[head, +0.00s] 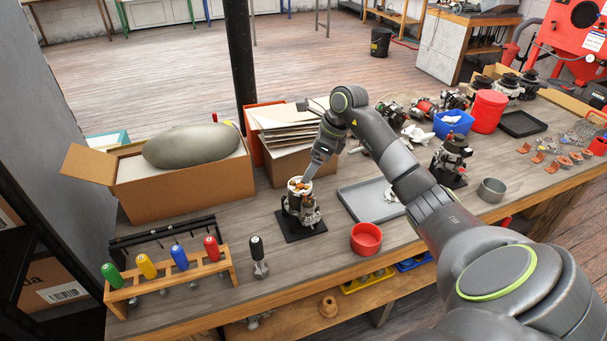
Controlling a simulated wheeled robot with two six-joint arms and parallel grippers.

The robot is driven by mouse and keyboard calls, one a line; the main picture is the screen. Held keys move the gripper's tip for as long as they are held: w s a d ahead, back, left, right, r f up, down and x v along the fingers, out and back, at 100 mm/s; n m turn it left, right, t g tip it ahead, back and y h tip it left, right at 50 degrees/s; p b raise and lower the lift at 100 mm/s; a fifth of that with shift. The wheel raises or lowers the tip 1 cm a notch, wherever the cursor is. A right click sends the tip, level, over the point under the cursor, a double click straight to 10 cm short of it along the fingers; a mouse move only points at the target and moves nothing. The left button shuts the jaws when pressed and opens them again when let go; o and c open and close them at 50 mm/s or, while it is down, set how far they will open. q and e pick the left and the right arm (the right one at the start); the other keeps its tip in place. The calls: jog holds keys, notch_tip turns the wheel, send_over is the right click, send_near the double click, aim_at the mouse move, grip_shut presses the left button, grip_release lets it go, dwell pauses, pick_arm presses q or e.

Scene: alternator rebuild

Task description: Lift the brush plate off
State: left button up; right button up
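An alternator (303,208) stands upright on a square black base (297,230) near the middle of the bench. On its top is a pale round part with orange-brown bits, which looks like the brush plate (294,185). My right arm comes in from the right, and its gripper (308,178) points down at the right side of that top, at or just above it. The fingers are too small to tell whether they are open or shut, or whether they touch the plate. My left gripper is not in view.
A red bowl (366,238) and a grey tray (362,205) lie to the right of the alternator. A screwdriver rack (172,275) and a black-handled tool (258,257) are at left. A second alternator (451,158) stands at right. Cardboard boxes (185,180) line the back.

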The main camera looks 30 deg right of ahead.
aim_at(299, 185)
jog(key=p+x, duration=0.1)
jog(key=x, duration=0.6)
jog(key=shift+w+a+f, duration=0.1)
jog(key=shift+f, duration=0.1)
jog(key=c, duration=1.1)
jog(key=shift+r, duration=0.25)
jog(key=shift+r, duration=0.15)
jog(key=shift+r, duration=0.45)
dwell(0.3)
jog(key=shift+r+p, duration=0.6)
jog(key=shift+r, duration=0.3)
